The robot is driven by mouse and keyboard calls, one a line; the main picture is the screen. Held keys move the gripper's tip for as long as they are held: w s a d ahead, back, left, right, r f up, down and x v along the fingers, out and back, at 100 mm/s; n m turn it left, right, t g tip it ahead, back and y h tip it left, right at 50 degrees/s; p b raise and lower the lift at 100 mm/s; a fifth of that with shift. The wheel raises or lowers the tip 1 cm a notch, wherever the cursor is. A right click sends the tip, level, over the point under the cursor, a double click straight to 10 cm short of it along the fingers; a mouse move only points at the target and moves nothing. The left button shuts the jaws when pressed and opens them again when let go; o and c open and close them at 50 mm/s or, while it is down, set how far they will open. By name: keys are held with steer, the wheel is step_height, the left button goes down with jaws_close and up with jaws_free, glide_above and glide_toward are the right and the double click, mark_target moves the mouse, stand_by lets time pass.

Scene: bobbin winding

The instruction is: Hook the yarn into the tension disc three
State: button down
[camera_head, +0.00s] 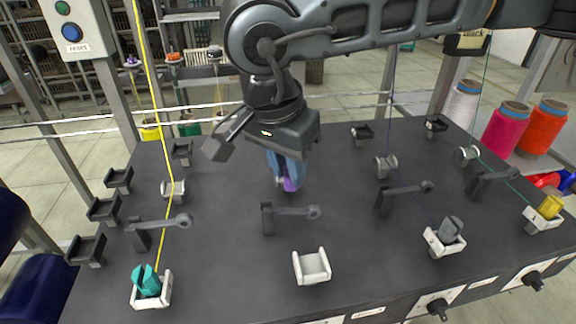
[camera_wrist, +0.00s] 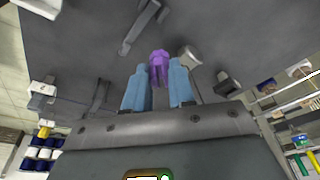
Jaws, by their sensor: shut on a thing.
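My gripper (camera_head: 286,178) has blue fingers and is low over the dark machine top, in the second column from the left. It is shut on a purple piece (camera_head: 291,184), which also shows between the fingertips in the wrist view (camera_wrist: 159,66). A metal tension disc (camera_wrist: 191,56) is close beside the purple piece in the wrist view; the head view mostly hides it behind the fingers. Other discs show at left (camera_head: 173,190), right of centre (camera_head: 385,165) and far right (camera_head: 467,155). Yellow yarn (camera_head: 158,110) runs by the left disc. I cannot make out yarn on the purple piece.
A grey guide arm (camera_head: 290,211) and an empty white holder (camera_head: 312,267) are in front of my gripper. Holders with a teal piece (camera_head: 146,280), a grey piece (camera_head: 451,229) and a yellow piece (camera_head: 550,206) line the front. Thin yarns run down at right.

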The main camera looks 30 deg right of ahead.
steer(key=v, duration=0.2)
steer(key=p+v, duration=0.1)
steer(key=shift+s+d+r, duration=0.2)
steer(key=shift+r, duration=0.15)
